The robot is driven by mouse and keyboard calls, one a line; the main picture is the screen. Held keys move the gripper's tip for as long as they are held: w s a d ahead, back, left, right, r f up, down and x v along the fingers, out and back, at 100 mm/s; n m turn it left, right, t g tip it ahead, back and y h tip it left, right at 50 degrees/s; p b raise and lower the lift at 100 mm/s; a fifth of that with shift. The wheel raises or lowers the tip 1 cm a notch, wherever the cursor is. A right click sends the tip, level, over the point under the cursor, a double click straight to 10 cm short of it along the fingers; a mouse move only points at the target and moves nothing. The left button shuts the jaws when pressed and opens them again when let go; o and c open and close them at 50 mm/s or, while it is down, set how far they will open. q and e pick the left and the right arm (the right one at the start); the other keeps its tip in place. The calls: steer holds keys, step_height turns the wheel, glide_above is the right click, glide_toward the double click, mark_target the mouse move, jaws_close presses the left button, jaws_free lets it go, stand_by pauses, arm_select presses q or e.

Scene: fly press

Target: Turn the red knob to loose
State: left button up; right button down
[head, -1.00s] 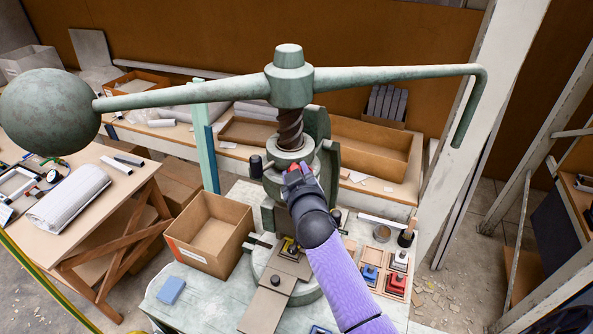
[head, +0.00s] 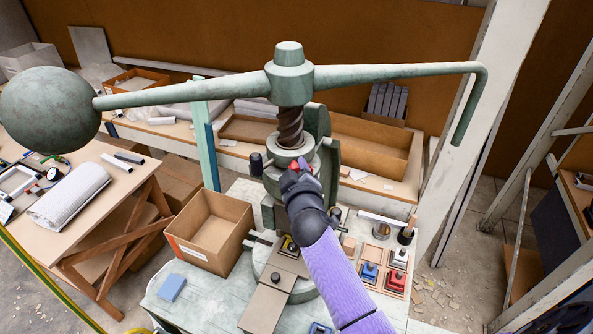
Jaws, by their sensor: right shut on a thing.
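The green fly press (head: 290,75) stands on the bench, with a ball weight at the left end of its arm and a bent handle at the right. The red knob (head: 293,165) shows as a small bit of red at the front of the press, below the screw. My right gripper (head: 292,175) is at it, shut on the red knob. The gripper and wrist hide most of the knob, so its setting cannot be read. My left gripper is out of view.
An open cardboard box (head: 210,232) stands left of the press and a blue block (head: 171,287) lies in front of it. Red, blue and pale tools (head: 395,280) sit in a tray at the right. The press arm spans above.

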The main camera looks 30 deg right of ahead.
steer(key=shift+c, duration=1.4)
jaws_free()
steer(key=v, duration=1)
steer(key=shift+f, duration=0.1)
